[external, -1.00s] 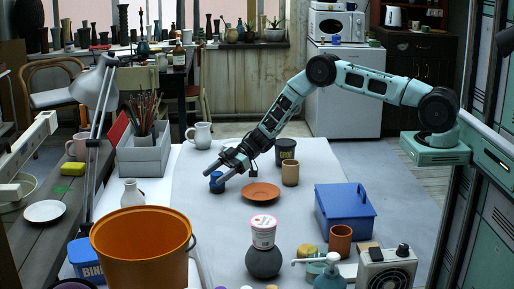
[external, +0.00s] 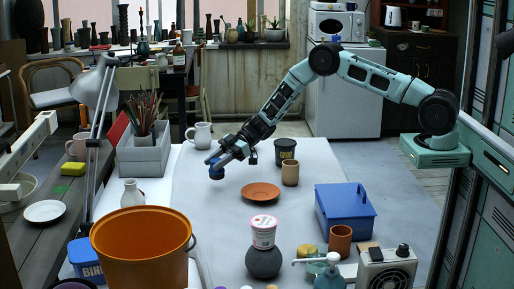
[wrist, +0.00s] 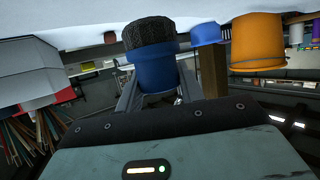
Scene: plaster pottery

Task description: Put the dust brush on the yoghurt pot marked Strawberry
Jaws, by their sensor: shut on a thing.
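The dust brush (external: 216,170), blue with dark bristles, is held in my gripper (external: 221,159), a little above the table. In the wrist view the brush (wrist: 152,68) sits between the two fingers, its dark bristle end pointing away from my gripper. A white yoghurt pot with a pink-red lid (external: 263,232) stands upright on a dark round pot (external: 263,263) at the front middle. Its label is too small to read. My gripper is behind it and to its left, well apart from it.
A terracotta saucer (external: 261,191), a tan cup (external: 290,173) and a black tub (external: 285,149) stand near my gripper. A blue box (external: 345,208) is at right, a large orange bucket (external: 142,255) front left. A white mug (external: 200,135) is behind. The table around the saucer is clear.

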